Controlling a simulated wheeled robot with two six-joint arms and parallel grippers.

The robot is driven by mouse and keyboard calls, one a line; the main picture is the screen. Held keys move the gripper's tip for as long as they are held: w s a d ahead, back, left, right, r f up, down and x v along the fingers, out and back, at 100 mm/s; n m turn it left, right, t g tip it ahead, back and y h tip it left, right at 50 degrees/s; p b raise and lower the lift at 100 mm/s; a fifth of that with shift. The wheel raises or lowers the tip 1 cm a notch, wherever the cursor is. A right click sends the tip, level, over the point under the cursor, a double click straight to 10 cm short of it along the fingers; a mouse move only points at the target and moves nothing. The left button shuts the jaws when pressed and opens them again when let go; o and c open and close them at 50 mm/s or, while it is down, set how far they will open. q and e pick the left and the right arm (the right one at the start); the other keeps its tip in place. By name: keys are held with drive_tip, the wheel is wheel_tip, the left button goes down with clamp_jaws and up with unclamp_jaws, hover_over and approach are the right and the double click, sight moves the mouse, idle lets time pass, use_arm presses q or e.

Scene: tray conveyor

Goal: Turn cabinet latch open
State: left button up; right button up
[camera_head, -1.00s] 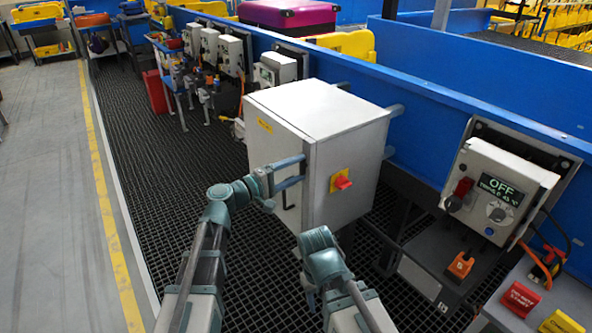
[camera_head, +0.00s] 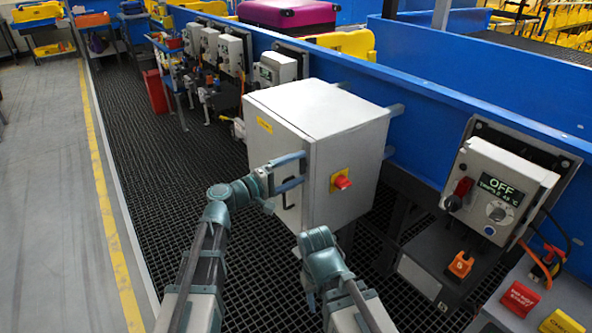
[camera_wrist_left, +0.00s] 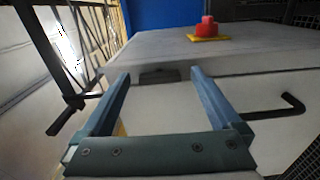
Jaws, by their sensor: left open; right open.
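The cabinet is a pale grey box (camera_head: 325,115). A red rotary knob on a yellow plate (camera_head: 342,181) sits on its right face and shows at the top of the left wrist view (camera_wrist_left: 207,28). A black bent handle (camera_head: 289,201) is on its left face, and lies right of the fingers in the left wrist view (camera_wrist_left: 278,108). My left gripper (camera_head: 304,168) is open and empty, its fingers before the left face, above the handle; a dark rectangular part (camera_wrist_left: 158,75) shows between them. My right gripper (camera_head: 309,297) is low in front of the cabinet, mostly hidden by its wrist.
A blue conveyor wall (camera_head: 425,125) runs behind the cabinet. A control box with an OFF display (camera_head: 497,190) hangs on it at right. Red and yellow blocks (camera_head: 520,299) lie at bottom right. Dark grating (camera_head: 130,150) leaves clear floor at left.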

use_arm(q)
drive_tip(key=v, duration=1.3)
drive_tip(key=shift+s+a, duration=0.25)
drive_tip(key=shift+a, duration=0.1)
drive_tip(key=s+d+f+m+g+y, duration=0.2)
drive_tip(key=s+f+g+y, duration=0.1)
drive_tip(key=f, duration=0.4)
drive_tip(key=s+d+f+m+g+y, duration=0.2)
drive_tip(key=s+f+g+y, duration=0.1)
drive_tip(key=f, duration=0.4)
drive_tip(key=s+a+f+m+g+y, duration=0.35)
drive_tip(key=s+a+f+y, duration=0.25)
drive_tip(key=a+f+y, duration=0.2)
drive_tip(key=s+d+r+m+p, duration=0.1)
drive_tip(key=s+d+r+p, duration=0.1)
drive_tip(key=r+p, duration=0.4)
drive_tip(key=s+d+r+m+g+y+p, duration=0.1)
drive_tip(key=s+d+r+p, duration=0.1)
drive_tip(key=d+r+p, duration=0.2)
drive_tip(key=s+d+r+m+p, duration=0.1)
drive_tip(key=d+r+p, duration=0.3)
drive_tip(key=r+p, duration=0.6)
drive_tip(key=shift+s+y, duration=0.4)
drive_tip(key=shift+s, duration=0.15)
